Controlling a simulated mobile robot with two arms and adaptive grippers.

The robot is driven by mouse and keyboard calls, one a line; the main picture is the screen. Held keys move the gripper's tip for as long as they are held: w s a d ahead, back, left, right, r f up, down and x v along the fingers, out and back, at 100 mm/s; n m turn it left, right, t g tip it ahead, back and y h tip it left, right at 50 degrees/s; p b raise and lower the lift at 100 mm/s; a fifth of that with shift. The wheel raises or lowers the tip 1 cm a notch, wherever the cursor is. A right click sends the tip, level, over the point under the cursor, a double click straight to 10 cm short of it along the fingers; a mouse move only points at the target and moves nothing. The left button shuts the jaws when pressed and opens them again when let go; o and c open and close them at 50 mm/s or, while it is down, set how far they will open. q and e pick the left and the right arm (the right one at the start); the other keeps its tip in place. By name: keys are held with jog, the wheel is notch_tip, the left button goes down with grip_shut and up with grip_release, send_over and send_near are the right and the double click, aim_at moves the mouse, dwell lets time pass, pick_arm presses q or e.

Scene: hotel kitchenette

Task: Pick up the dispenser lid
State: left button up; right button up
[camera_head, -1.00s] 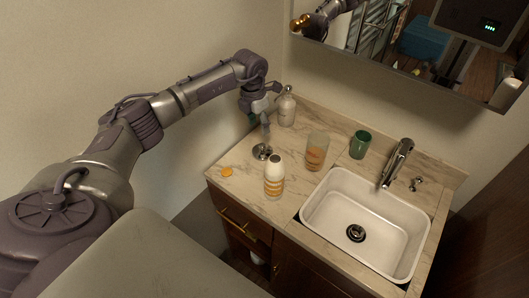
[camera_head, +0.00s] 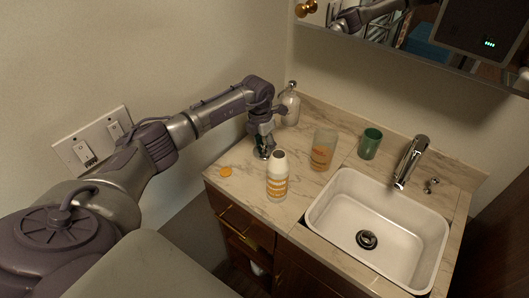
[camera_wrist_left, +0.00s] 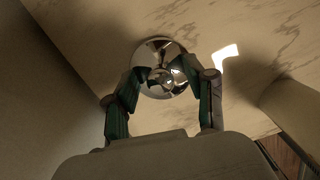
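The shiny chrome dispenser lid (camera_wrist_left: 160,68) lies on the marble counter, round with a raised knob in its middle. In the head view the lid (camera_head: 261,154) is mostly hidden below my left gripper (camera_head: 262,139). In the left wrist view the left gripper (camera_wrist_left: 172,78) is open, its two green-padded fingers on either side of the lid's near part. I cannot tell whether the fingers touch it. My right gripper is not in view.
A metal-topped bottle (camera_head: 290,108) stands just behind the gripper. A white bottle with orange bands (camera_head: 277,178), a patterned glass (camera_head: 323,150) and a green cup (camera_head: 370,143) stand nearby. An orange disc (camera_head: 226,171) lies near the left edge. The sink (camera_head: 337,215) is at right.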

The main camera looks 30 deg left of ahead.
pick_arm(q)
grip_shut()
